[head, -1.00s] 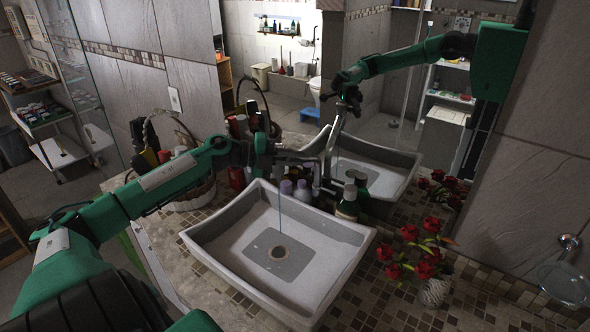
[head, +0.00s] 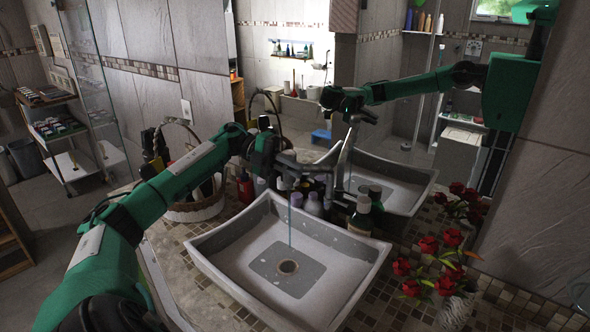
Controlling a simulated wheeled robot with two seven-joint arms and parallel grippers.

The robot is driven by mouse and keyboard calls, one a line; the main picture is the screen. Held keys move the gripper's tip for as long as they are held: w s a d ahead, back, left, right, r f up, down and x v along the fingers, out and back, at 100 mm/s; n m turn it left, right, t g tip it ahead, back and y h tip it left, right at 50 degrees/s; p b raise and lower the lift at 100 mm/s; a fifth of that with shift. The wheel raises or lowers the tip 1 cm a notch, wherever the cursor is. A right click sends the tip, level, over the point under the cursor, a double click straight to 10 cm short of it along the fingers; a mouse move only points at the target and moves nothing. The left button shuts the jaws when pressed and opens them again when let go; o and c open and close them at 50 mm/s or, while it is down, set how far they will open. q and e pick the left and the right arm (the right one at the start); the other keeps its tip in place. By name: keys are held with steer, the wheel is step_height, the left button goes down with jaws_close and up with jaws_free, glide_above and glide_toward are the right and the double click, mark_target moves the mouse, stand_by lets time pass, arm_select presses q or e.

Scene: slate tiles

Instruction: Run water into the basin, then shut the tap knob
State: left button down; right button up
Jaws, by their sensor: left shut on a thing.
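The white rectangular basin (head: 225,236) stands on the mosaic counter, with a round drain in its floor. A thin stream of water (head: 290,222) falls into it near the drain. A darker rectangular patch surrounds the drain; I cannot tell how deep any water is. The grey metal tap (head: 343,155) rises at the basin's back edge. My left gripper (head: 322,168) reaches in from the left above the back rim and is shut at the tap, on its knob. The knob is mostly hidden by the fingers. My right gripper is not in view.
Several bottles (head: 361,214) stand close behind the basin, below my gripper. A wicker basket (head: 196,208) is at the left and red flowers (head: 428,245) at the right. The mirror behind reflects my arm and the basin.

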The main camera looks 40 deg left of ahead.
arm_select(q)
steer(key=shift+s+a+m+g, duration=0.1)
steer(key=shift+m+g, duration=0.2)
steer(key=shift+g, duration=0.2)
steer(key=c, duration=1.5)
jaws_free()
steer(key=b+v, duration=0.3)
steer(key=v, duration=1)
steer(key=shift+a+b, duration=0.4)
steer(key=shift+s, duration=0.1)
